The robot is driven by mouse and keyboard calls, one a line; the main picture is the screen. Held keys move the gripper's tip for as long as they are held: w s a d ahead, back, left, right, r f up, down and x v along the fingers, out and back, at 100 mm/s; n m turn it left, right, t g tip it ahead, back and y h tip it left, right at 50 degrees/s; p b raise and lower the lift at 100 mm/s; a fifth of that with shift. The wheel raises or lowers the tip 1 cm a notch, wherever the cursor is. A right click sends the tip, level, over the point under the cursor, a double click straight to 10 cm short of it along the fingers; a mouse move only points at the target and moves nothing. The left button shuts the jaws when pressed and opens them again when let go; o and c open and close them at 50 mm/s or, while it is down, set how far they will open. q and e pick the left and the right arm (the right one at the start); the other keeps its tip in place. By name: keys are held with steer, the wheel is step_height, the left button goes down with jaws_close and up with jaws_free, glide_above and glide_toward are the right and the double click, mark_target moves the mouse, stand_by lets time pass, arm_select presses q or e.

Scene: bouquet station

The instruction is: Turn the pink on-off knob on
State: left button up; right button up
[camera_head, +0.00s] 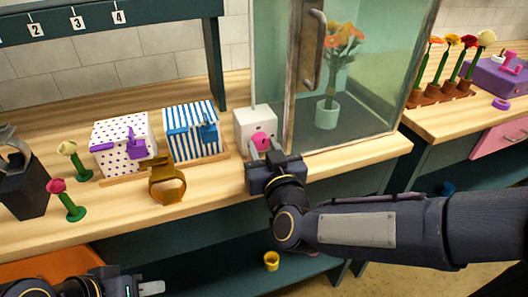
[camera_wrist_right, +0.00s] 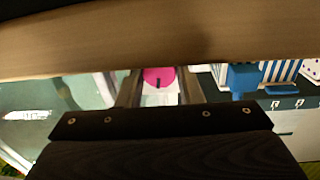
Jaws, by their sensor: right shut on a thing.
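The pink knob (camera_head: 261,141) is on the front of a small white box (camera_head: 247,122) beside the glass cabinet. It also shows in the right wrist view as a pink disc (camera_wrist_right: 158,78) with a short dark mark on it. My right gripper (camera_head: 264,152) is at the knob, its two fingers on either side of it in the wrist view (camera_wrist_right: 160,88), shut on it. My left gripper (camera_head: 148,288) is low at the bottom left, over no object; its fingers are only partly visible.
A glass cabinet (camera_head: 370,90) with a potted orange flower stands right of the box. A blue-striped box (camera_head: 190,145) and a purple-dotted box (camera_head: 112,128) stand to its left. A yellow cup (camera_head: 271,261) is below.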

steer(key=shift+f+m+b, duration=0.2)
steer(key=shift+m+b, duration=0.15)
steer(key=shift+m, duration=0.55)
steer(key=shift+r+m, duration=0.2)
steer(key=shift+m, duration=0.6)
steer(key=o, duration=0.7)
steer(key=p+v, duration=0.1)
steer(key=v, duration=0.6)
steer(key=shift+s, duration=0.4)
